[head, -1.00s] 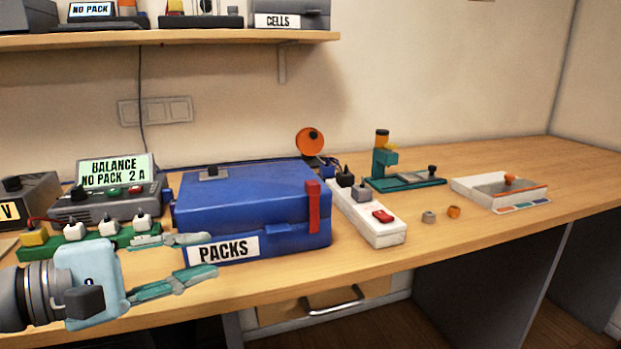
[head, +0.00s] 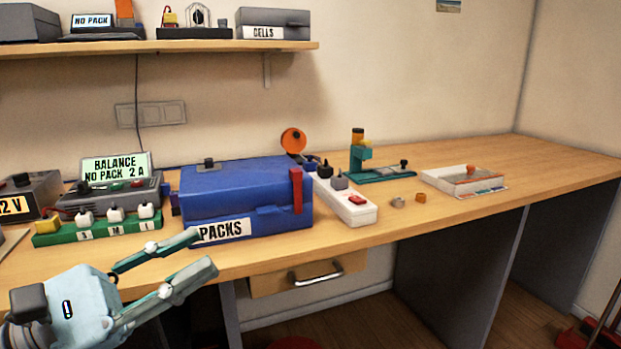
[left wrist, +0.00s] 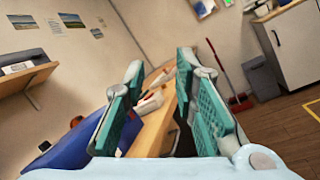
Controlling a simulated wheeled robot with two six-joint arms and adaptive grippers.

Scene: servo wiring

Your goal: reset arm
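My left gripper (head: 205,252) is in front of the workbench's front edge in the head view, below and left of the blue PACKS case (head: 243,198). Its two teal fingers are spread apart with nothing between them. The left wrist view also shows the open fingers (left wrist: 165,75), with the bench and room beyond. The PACKS case is closed, with a red latch (head: 296,190) on its front right. My right gripper is not visible.
A balance charger (head: 110,190) and a green strip of white plugs (head: 98,225) stand left of the case. A white power strip (head: 343,204), a teal stand (head: 361,165) and a white tray (head: 450,183) are to its right. The front right bench top is clear.

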